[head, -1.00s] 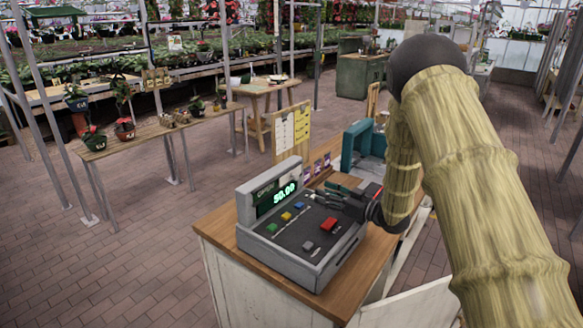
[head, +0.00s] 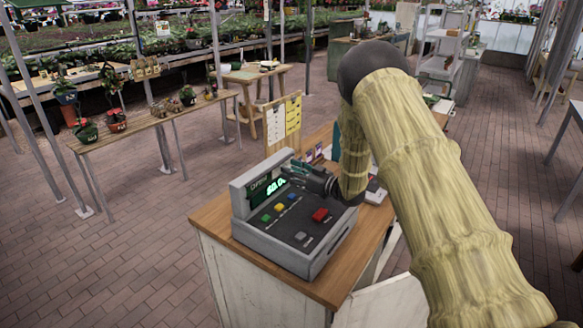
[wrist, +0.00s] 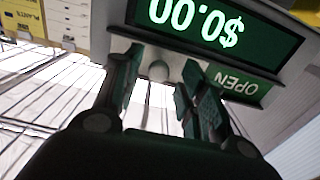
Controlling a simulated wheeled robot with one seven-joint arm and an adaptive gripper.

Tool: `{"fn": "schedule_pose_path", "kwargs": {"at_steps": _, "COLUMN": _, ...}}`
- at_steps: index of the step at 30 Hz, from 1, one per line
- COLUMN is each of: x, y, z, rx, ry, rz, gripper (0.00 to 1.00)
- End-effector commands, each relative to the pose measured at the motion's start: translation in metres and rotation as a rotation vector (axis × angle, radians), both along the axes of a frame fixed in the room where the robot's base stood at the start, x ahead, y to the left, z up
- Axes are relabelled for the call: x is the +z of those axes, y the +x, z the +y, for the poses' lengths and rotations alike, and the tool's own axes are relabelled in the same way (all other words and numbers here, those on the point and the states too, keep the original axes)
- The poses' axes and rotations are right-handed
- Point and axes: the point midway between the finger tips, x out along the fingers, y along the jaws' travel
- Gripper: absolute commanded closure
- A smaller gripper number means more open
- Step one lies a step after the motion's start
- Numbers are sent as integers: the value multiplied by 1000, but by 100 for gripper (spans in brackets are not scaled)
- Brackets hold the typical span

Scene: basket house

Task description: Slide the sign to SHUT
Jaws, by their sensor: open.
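The sign (wrist: 240,84) is a green strip that reads OPEN, upside down in the wrist view, beside the lit $0.00 display. It sits on the cash register (head: 292,232), a grey box with colored buttons on the wooden counter. A small pale knob (wrist: 158,70) shows beside the sign's strip. My gripper (wrist: 160,65) is open, with one dark finger on each side of the knob. I cannot tell whether either finger touches it. In the head view my gripper (head: 297,171) is at the register's display, hiding part of it.
The counter (head: 215,222) has a bare wooden strip left of the register. A board with white and yellow sheets (head: 283,121) stands behind it. A plant bench (head: 150,122) is at left. Brick floor is open between bench and counter.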

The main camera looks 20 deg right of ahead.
Motion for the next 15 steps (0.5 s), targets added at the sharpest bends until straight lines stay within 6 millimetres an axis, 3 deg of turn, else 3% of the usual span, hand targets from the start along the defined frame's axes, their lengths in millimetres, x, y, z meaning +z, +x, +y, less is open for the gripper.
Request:
{"fn": "schedule_pose_path", "kwargs": {"at_steps": 11, "x": 6, "y": 0, "z": 3, "rx": -1, "ry": -1, "rz": -8, "gripper": 59}}
{"fn": "schedule_pose_path", "kwargs": {"at_steps": 15, "x": 1, "y": 4, "z": 2, "rx": -1, "ry": -1, "rz": -3, "gripper": 81}}
